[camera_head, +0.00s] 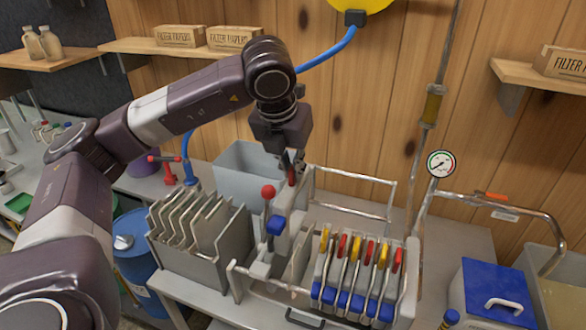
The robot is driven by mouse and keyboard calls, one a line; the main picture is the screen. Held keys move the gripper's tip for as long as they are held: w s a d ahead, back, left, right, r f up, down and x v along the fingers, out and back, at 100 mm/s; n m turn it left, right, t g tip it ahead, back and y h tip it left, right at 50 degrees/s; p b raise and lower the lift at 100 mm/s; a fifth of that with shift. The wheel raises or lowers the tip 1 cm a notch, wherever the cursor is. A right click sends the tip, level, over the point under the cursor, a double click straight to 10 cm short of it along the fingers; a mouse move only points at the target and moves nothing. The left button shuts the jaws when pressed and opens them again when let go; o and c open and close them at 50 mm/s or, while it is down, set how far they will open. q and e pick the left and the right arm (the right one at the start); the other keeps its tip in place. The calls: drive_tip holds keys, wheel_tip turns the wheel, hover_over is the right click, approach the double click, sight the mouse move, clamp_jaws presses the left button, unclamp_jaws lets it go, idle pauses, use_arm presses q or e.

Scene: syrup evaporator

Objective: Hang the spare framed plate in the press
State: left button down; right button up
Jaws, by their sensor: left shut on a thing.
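My left gripper (291,165) comes down from above and is shut on the red handle of a grey framed plate (291,212). The plate has a blue tab at its front edge and hangs roughly upright over the left part of the press (413,262). Its lower part is partly hidden by the press, so I cannot tell whether it touches. Several plates (352,275) with yellow and red handles and blue tabs hang side by side in the press, to the right. A lever with a red knob (268,191) stands just left of the held plate. My right gripper is out of view.
A grey rack with wavy dividers (190,262) stands left of the press, and a grey bin (238,172) behind it. A gauge (440,163) and pipes rise at the right. A blue-lidded box (492,288) stands front right. Shelves line the wooden wall.

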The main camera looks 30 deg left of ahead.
sight(292, 185)
use_arm(q)
wheel_tip(292, 185, down, 6)
drive_tip(key=b, duration=0.6)
drive_tip(key=shift+f, duration=0.1)
wheel_tip(292, 185, down, 5)
drive_tip(key=b, duration=0.4)
drive_tip(key=shift+b, duration=0.3)
drive_tip(key=shift+f, duration=0.2)
